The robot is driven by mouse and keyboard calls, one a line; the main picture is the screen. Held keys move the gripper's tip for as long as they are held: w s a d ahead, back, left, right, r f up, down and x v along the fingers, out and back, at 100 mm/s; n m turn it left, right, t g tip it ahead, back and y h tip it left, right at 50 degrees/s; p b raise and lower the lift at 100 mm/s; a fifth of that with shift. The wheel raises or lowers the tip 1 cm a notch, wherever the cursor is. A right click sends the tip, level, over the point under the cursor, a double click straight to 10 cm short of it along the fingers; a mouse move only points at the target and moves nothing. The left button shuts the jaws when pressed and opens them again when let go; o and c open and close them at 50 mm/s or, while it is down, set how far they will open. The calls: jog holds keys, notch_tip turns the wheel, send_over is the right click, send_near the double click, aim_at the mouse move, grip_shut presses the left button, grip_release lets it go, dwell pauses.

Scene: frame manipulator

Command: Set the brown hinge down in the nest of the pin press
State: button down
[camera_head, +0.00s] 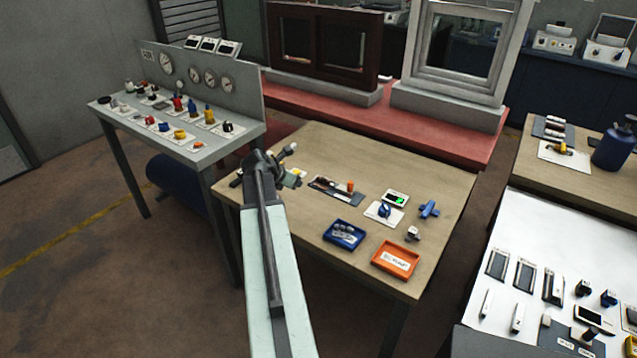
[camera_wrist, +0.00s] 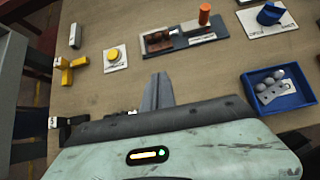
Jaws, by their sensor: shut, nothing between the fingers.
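In the wrist view a brown piece that looks like the hinge (camera_wrist: 170,39) lies on a dark, narrow fixture (camera_wrist: 207,37) with an upright orange cylinder (camera_wrist: 204,14). The fixture, likely the pin press, also shows in the head view (camera_head: 330,193) in the middle of the table. I cannot make out the nest clearly or tell whether the brown piece sits in it. My gripper (camera_wrist: 157,90) is shut and empty, apart from the fixture, which lies beyond its fingertips in the wrist view.
A blue tray (camera_head: 358,237) with grey parts and an orange tray (camera_head: 411,269) stand at the table front. A blue part (camera_head: 384,209) on a white card sits right of the fixture. A yellow button (camera_wrist: 114,56) and a yellow part (camera_wrist: 70,69) lie left of it.

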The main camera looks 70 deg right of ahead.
aim_at(323, 180)
jog(key=b+x, duration=0.2)
jog(key=x, duration=0.1)
jog(key=b+x, duration=0.2)
jog(key=x, duration=0.1)
jog(key=b+x, duration=0.3)
jog(key=x, duration=0.1)
jog(key=shift+s+d+r, duration=0.1)
jog(key=shift+s, duration=0.3)
jog(key=d, duration=0.1)
jog(key=s+d, duration=0.1)
jog(key=d, duration=0.1)
jog(key=shift+d, duration=0.3)
jog(key=shift+s+d, duration=0.15)
jog(key=shift+d, duration=0.3)
jog(key=shift+s+d, duration=0.2)
jog(key=shift+d, duration=0.65)
jog(key=shift+a, duration=0.15)
